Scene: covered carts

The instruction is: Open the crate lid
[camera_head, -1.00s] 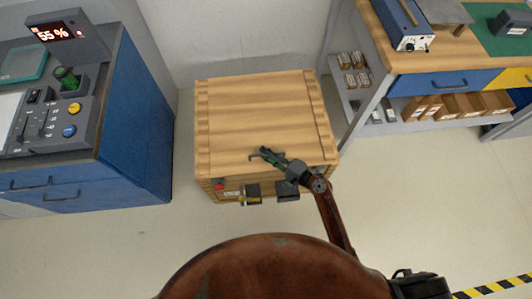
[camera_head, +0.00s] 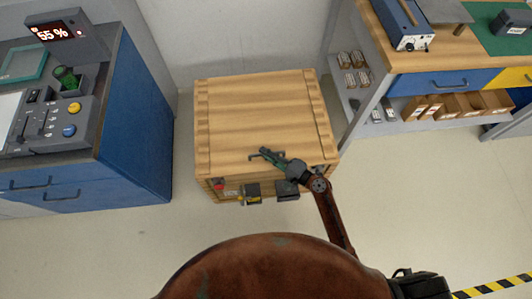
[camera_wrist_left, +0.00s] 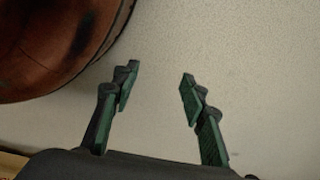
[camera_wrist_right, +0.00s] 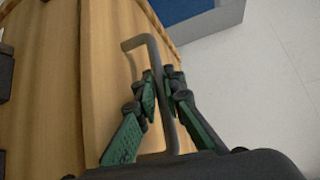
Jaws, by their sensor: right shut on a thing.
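The wooden crate (camera_head: 255,110) stands on the floor with its lid (camera_head: 250,105) lying flat and closed on top. A dark bar handle (camera_wrist_right: 160,75) is on the lid near the front edge; a bit of it shows in the head view. My right gripper (camera_head: 268,155) is at the lid's front edge. In the right wrist view my right gripper (camera_wrist_right: 161,97) is shut on the handle, one finger on each side of the bar. My left gripper (camera_wrist_left: 157,85) is open and empty over bare floor; it does not show in the head view.
The crate's front has a red button (camera_head: 219,187) and dark latches (camera_head: 287,190). A blue cabinet (camera_head: 135,130) with a control panel stands at left. A workbench (camera_head: 430,70) with shelves stands at right. A wall is close behind the crate. The floor in front is clear.

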